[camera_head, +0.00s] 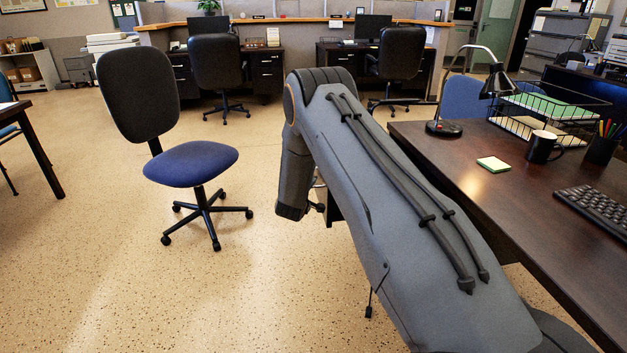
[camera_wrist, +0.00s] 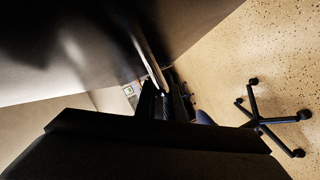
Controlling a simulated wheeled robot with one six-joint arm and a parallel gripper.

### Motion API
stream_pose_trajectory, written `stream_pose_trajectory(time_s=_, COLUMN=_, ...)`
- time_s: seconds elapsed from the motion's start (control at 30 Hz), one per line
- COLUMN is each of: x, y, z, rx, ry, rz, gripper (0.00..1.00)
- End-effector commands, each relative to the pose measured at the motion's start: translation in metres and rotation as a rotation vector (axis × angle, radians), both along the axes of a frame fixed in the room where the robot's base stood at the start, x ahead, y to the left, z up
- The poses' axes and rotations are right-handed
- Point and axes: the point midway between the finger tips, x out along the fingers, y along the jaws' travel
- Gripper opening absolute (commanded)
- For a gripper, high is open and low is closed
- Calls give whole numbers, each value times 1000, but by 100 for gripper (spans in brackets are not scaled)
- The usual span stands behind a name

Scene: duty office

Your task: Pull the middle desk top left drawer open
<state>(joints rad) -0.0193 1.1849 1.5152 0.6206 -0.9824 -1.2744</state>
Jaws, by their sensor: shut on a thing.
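The dark wood desk (camera_head: 470,190) stands at the right in the head view. Its drawer fronts are mostly hidden behind my grey arm. My gripper (camera_head: 318,206) hangs beside the desk's near left side, largely covered by my wrist. In the wrist view, my gripper (camera_wrist: 160,102) is against a thin, pale metallic bar, which looks like a drawer handle (camera_wrist: 150,62), in front of a dark panel (camera_wrist: 75,45). It is shut on this handle. The drawer's opening cannot be made out.
A blue-seated swivel chair (camera_head: 190,163) stands left of my arm; a chair base (camera_wrist: 262,118) shows at the right in the wrist view. A lamp (camera_head: 445,128), a mug (camera_head: 541,147) and a keyboard (camera_head: 597,208) are on the desk. The floor between chair and arm is clear.

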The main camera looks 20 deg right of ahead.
Motion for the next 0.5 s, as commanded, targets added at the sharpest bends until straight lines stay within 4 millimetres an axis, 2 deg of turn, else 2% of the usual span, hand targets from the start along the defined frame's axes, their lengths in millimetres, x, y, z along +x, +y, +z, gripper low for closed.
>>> stream_pose_trajectory(time_s=0.43, x=0, y=4, z=-1, rx=-1, ry=2, rz=2, gripper=0)
stream_pose_trajectory(time_s=0.47, x=0, y=4, z=-1, rx=-1, ry=2, rz=2, gripper=12)
stream_pose_trajectory(time_s=0.5, x=0, y=4, z=-1, rx=-1, ry=2, rz=2, gripper=16)
